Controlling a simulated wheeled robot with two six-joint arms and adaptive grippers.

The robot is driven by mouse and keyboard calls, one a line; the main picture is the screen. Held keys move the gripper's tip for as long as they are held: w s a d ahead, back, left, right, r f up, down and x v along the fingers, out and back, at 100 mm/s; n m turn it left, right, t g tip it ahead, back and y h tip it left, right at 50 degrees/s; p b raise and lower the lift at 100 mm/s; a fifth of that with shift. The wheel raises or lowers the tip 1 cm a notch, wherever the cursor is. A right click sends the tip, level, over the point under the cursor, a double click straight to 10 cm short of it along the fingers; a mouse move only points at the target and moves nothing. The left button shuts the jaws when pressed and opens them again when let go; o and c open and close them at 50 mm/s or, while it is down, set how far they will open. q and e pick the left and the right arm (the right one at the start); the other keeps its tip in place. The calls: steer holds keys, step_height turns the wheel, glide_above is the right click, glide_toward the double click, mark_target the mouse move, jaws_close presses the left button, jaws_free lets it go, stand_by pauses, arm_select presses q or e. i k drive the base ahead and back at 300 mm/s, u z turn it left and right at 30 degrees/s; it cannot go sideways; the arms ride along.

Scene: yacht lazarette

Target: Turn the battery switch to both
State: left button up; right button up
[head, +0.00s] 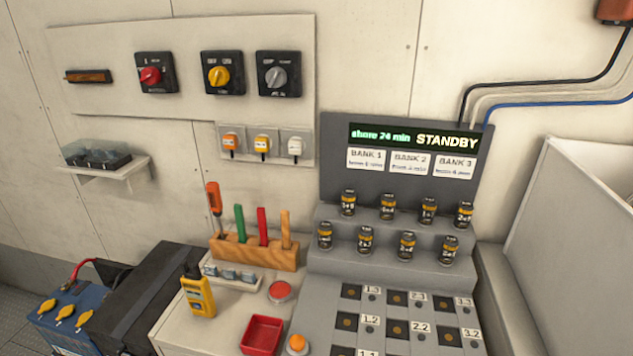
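Three rotary switches sit in a row on a pale panel on the back wall. The left one has a red knob (150,75) on a black square plate, the middle one a yellow knob (218,75), and the right one a grey knob (276,78). Their small labels are too blurred to read, so I cannot tell which is the battery switch or what position each knob points to. Neither of my grippers is in view.
A wooden bar (88,76) is left of the switches. Below are a small wall shelf (118,171), three sockets with plugs (263,143), a wooden tool rack (253,252), a red tray (262,334) and a grey console (400,180) reading STANDBY. Wall space before the switches is clear.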

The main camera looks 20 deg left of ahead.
mark_target(150, 75)
steer(key=u, duration=1.4)
steer(key=k, duration=0.5)
steer(key=u, duration=0.95)
steer(key=i, duration=0.95)
steer(key=z, duration=1.75)
